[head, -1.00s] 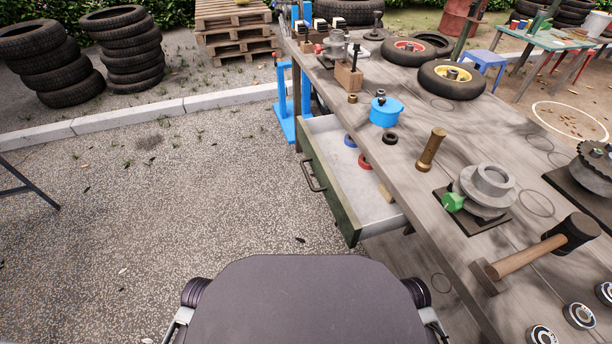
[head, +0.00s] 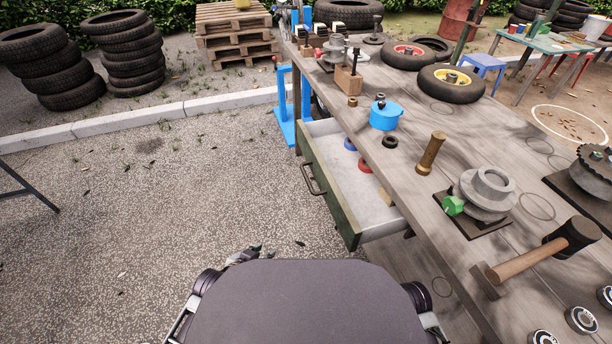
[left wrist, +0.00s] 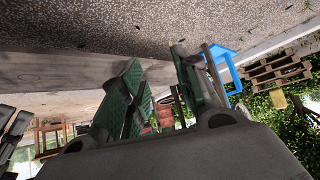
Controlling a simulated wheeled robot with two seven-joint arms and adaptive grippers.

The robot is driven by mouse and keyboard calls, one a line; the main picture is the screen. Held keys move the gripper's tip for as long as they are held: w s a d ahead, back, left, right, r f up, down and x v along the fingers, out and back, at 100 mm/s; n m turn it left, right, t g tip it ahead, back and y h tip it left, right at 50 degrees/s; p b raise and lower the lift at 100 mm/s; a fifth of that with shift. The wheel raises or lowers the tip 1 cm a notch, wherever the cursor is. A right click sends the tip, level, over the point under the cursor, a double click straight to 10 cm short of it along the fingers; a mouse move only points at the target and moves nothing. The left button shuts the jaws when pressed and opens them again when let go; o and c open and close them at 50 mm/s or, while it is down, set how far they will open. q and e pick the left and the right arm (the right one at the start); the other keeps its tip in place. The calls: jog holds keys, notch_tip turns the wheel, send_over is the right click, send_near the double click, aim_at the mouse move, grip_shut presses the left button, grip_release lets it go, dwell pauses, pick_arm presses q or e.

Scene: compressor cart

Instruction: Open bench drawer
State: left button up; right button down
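The bench drawer (head: 333,193) has a dark green front and sticks out from the left side of the wooden workbench (head: 436,215), its pale inside showing. Its dark bar handle (head: 313,180) is on the outer face, with nothing touching it. My left gripper (head: 250,254) shows only partly in the head view, low and in front of my body, clear of the drawer and handle. In the left wrist view its two green-padded fingers (left wrist: 157,70) stand apart with nothing visible between them. My right gripper is not in view.
The drawer holds a blue ring (head: 350,144), a red ring (head: 365,165) and a tan block (head: 385,196). A hammer (head: 540,255), a blue pot (head: 386,115) and wheels (head: 450,83) lie on the bench. Paved ground (head: 190,200) left of the drawer is clear.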

pick_arm(q)
jog(key=w+d+r+m+t+h, duration=0.4)
jog(key=w+r+m+t+h, duration=0.2)
jog(key=w+r+m+h, duration=0.5)
jog(key=a+r+m+g+h, duration=0.3)
jog(key=m+g, duration=0.5)
jog(key=m, duration=0.8)
jog(key=shift+w+a+r+m+h, duration=0.3)
jog(key=shift+w+a+r+h, duration=0.1)
jog(key=shift+r+h, duration=0.5)
jog(key=shift+d, duration=0.1)
